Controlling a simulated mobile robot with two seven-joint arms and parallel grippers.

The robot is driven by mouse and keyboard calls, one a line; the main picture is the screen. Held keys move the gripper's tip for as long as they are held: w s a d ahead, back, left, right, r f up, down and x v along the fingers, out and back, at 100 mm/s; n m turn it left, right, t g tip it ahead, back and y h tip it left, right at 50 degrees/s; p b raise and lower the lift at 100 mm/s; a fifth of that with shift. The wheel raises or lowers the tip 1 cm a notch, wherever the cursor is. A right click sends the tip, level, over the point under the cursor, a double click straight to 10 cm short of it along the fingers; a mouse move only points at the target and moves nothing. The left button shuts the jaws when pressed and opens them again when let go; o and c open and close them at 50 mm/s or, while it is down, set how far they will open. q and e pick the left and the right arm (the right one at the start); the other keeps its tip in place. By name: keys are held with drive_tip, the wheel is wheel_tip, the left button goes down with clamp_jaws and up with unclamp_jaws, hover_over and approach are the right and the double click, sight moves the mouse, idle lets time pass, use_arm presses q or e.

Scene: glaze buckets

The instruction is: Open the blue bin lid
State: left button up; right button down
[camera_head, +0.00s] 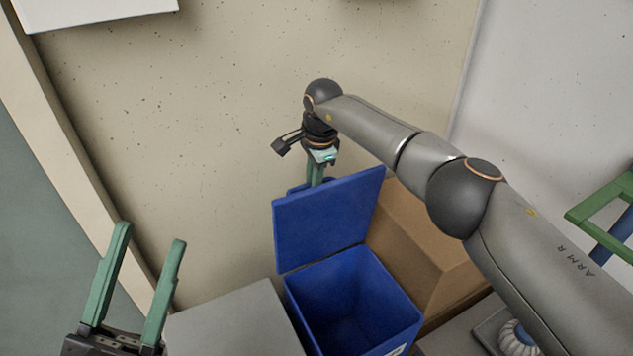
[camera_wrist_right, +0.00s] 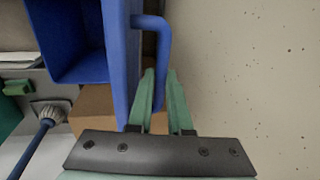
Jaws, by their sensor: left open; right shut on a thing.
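The blue bin (camera_head: 400,322) stands at the lower middle of the head view, and its dark interior shows. Its blue lid (camera_head: 325,222) stands steeply raised along the bin's far side. My right gripper (camera_head: 317,172) is behind the lid's upper edge, its fingers partly hidden by the lid. In the right wrist view, my right gripper (camera_wrist_right: 160,76) is shut on the lid's blue handle (camera_wrist_right: 164,50), a bent bar standing off the lid (camera_wrist_right: 118,60). My left gripper (camera_head: 151,234) is open and empty at the lower left, well apart from the bin.
A cardboard box (camera_head: 425,245) stands right beside the bin. A grey surface (camera_head: 235,325) lies on the bin's left. The speckled wall (camera_head: 200,120) rises close behind the lid. A green frame (camera_head: 600,205) and a round brush-like item (camera_head: 515,340) are at the right.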

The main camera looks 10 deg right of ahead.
drive_tip(key=shift+w+a+f, duration=0.1)
drive_tip(key=shift+w+f, duration=0.1)
drive_tip(key=shift+f, duration=0.15)
idle(0.3)
drive_tip(key=c, duration=1.1)
unclamp_jaws()
drive_tip(key=shift+w, duration=0.1)
drive_tip(key=shift+o, duration=1.3)
drive_tip(key=shift+r, duration=0.15)
drive_tip(key=shift+r, duration=0.1)
